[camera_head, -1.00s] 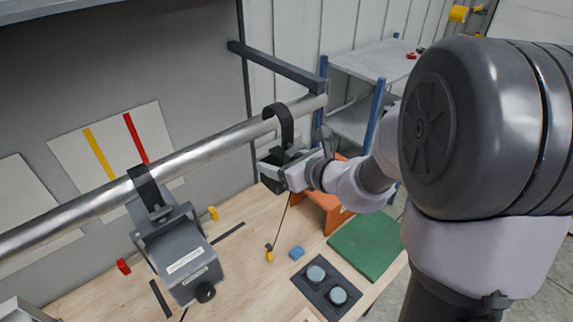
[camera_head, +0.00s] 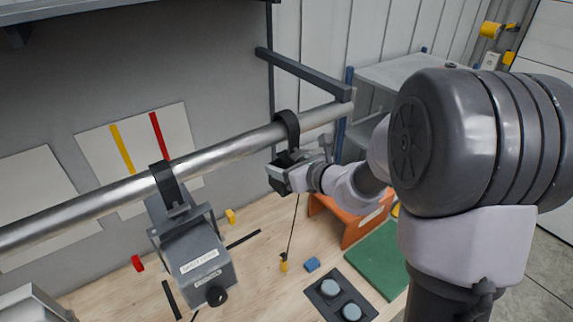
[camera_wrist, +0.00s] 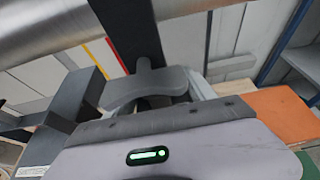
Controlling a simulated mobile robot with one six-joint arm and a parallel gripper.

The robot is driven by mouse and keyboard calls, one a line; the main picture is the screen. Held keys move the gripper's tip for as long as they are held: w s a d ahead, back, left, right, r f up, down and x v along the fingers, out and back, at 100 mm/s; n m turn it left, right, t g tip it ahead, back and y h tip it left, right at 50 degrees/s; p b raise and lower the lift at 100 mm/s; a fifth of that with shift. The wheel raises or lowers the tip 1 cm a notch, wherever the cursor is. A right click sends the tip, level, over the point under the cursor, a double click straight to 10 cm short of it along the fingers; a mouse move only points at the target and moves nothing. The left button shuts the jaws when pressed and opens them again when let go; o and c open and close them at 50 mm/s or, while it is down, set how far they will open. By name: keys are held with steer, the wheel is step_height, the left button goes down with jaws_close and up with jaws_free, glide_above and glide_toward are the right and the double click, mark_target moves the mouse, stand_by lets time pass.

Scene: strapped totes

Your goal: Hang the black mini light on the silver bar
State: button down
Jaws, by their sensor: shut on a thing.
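The silver bar (camera_head: 110,200) runs from lower left to upper right in the head view. It also shows at top left in the wrist view (camera_wrist: 45,45). The black mini light (camera_head: 279,180) is at the bar's right part, with its black hook strap (camera_head: 288,122) curved over the bar. Whether the hook's weight rests on the bar cannot be told. My gripper (camera_head: 296,170) is shut on the light just below the bar and hides part of its body. In the wrist view the black strap (camera_wrist: 128,30) rises past the bar.
A larger grey light (camera_head: 195,256) with labels hangs on the bar to the left. A dark bracket (camera_head: 305,73) holds the bar's right end. Below are a wooden bench (camera_head: 255,275), an orange stand (camera_head: 362,226), a green mat (camera_head: 380,260) and a shelf (camera_head: 400,70).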

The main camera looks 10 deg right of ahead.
steer(key=shift+f, duration=0.35)
steer(key=shift+c, duration=2.1)
jaws_free()
steer(key=shift+o, duration=0.9)
steer(key=shift+f, duration=0.1)
